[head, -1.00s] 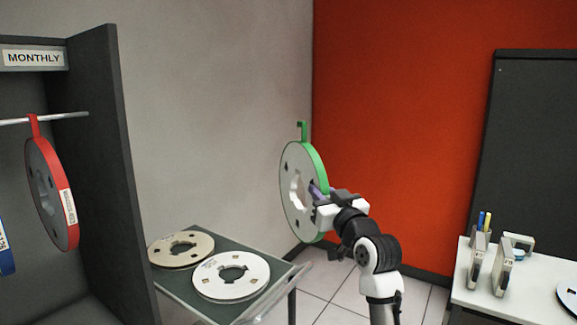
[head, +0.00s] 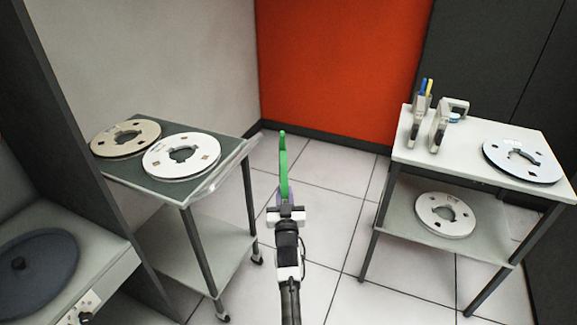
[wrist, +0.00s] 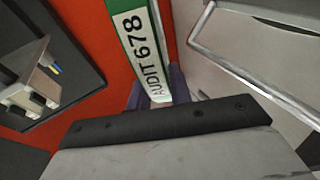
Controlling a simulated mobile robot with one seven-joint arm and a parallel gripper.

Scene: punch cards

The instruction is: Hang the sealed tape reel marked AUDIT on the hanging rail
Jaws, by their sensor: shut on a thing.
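My gripper (head: 286,208) is shut on a green-rimmed tape reel (head: 283,165), held upright and edge-on to the head camera. In the wrist view the reel's green edge (wrist: 116,20) carries a white label reading "AUDIT678" (wrist: 143,50), between my dark purple fingers (wrist: 156,94). The reel is in the air in front of the tiled floor, touching neither table.
A dark cabinet panel (head: 62,130) stands at the left. A wheeled trolley (head: 228,160) holds a beige reel (head: 126,138) and a white reel (head: 181,156). A white table (head: 470,152) at the right carries reels and small upright items. Tiled floor (head: 330,190) between them is clear.

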